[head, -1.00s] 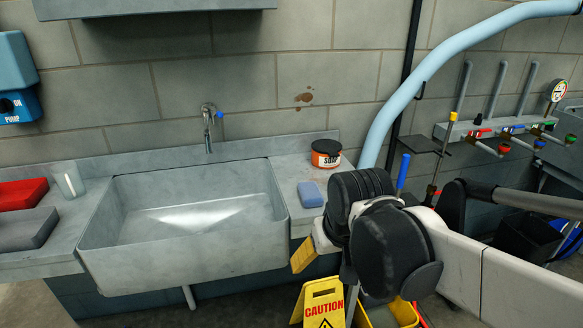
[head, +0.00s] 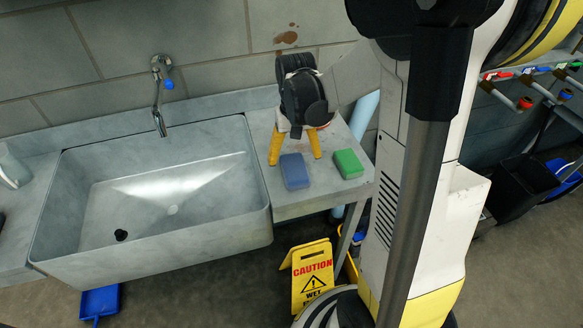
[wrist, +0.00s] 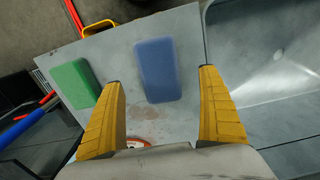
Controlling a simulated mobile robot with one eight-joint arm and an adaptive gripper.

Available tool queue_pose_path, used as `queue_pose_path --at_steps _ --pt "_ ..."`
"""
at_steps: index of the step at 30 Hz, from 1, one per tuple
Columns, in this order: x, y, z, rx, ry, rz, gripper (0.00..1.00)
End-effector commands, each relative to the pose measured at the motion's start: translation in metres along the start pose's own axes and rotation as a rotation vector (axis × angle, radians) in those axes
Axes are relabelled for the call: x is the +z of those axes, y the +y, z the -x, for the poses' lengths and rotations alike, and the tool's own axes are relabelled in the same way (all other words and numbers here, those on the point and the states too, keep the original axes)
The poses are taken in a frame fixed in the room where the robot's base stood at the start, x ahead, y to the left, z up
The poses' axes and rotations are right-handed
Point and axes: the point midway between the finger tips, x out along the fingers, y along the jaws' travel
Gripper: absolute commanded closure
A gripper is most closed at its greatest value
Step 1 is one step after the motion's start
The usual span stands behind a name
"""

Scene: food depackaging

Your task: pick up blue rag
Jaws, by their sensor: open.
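The blue rag (head: 295,171) is a folded, block-like pad lying flat on the counter to the right of the sink. My gripper (head: 296,158) is over that counter, pointing down, with its yellow fingers apart on the far side of the rag. In the wrist view the blue rag (wrist: 158,65) shows beyond and between the open fingers (wrist: 162,78), with nothing held. I cannot tell the exact height of the fingertips above the counter.
A green pad (head: 348,164) lies right of the blue rag. The sink basin (head: 150,250) is on the left, with a tap (head: 158,95) above. The soap tin (wrist: 137,142) is mostly hidden behind my gripper. A yellow caution sign (head: 311,278) stands on the floor before the counter.

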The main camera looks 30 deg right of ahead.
Motion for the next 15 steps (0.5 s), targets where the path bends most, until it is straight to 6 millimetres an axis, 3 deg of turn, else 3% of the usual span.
queue_pose_path --at_steps 5,15 --pt "-0.001 0.0 -0.012 0.0 0.001 0.0 0.12" --pt "-0.003 0.002 -0.058 0.0 0.001 0.001 0.12"
